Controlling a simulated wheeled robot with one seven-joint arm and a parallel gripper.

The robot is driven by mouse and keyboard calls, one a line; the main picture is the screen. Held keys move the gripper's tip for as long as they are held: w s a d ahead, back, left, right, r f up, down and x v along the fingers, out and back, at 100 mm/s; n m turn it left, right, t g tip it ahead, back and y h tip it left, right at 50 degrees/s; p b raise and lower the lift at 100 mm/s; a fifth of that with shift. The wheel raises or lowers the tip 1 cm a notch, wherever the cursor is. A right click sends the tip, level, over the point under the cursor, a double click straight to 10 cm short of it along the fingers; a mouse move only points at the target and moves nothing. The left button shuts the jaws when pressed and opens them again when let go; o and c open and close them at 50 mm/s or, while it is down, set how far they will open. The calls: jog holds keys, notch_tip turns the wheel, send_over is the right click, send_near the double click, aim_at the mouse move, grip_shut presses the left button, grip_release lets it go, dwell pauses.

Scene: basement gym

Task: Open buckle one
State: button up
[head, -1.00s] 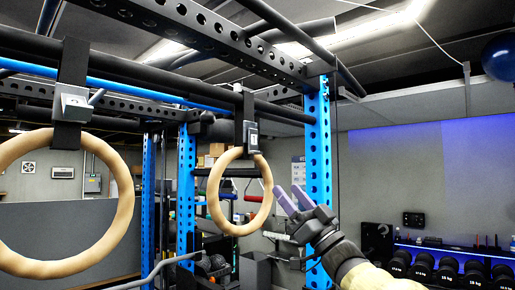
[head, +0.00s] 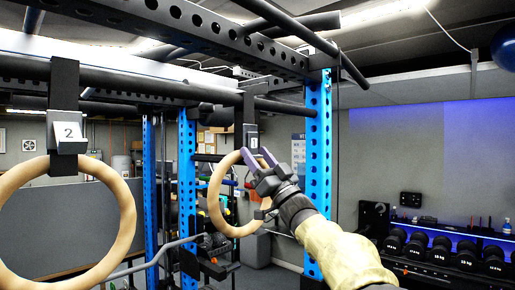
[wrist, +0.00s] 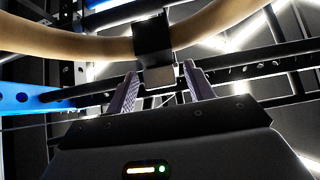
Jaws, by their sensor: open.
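Buckle one (head: 252,137) is a small dark buckle with a pale label marked 1. It sits on the black strap (head: 248,105) above the far wooden ring (head: 222,222). My gripper (head: 255,153) is open and empty, with its two purple fingers just below the buckle, by the top of that ring. In the wrist view the buckle (wrist: 161,76) appears as a grey plate between the fingers (wrist: 158,74). The ring (wrist: 85,40) crosses the top there. I cannot tell whether a finger touches the buckle.
A second wooden ring (head: 128,222) hangs at the near left under a buckle marked 2 (head: 68,131). A blue rack post (head: 317,150) stands right of my gripper. Dark beams (head: 100,75) run overhead. Dumbbells (head: 440,250) sit on a rack at the right.

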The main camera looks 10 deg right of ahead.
jog(key=shift+r, duration=0.1)
jog(key=shift+c, duration=0.4)
jog(key=c, duration=0.8)
jog(key=o, duration=0.9)
jog(key=shift+b+v, duration=5.45)
jog(key=shift+v, duration=3.2)
jog(key=shift+w, duration=0.1)
